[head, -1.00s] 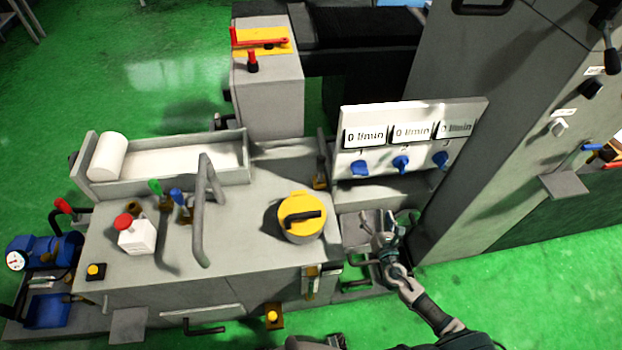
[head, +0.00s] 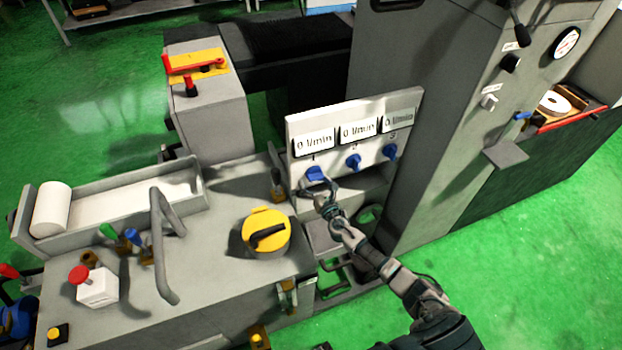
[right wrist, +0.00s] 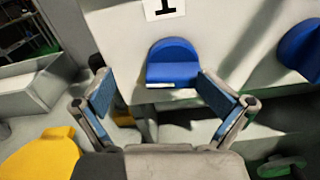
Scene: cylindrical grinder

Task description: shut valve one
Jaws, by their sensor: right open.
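Valve one is the blue knob (head: 315,174) under the numeral 1 on the white panel (head: 300,160), below a display reading 0 l/min. My right gripper (head: 318,192) is just below and in front of it. In the right wrist view the blue knob (right wrist: 173,62) lies ahead, between and beyond the two fingertips (right wrist: 166,92). The gripper is open, with a finger to each side, and holds nothing. I cannot tell whether a finger touches the knob. My left gripper is not in view.
Two more blue knobs, valve two (head: 353,162) and valve three (head: 389,151), sit to the right on the panel. A yellow-lidded container (head: 266,232) stands on the grey machine top at left. A tall grey cabinet (head: 440,120) rises at right. Green floor lies at lower right.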

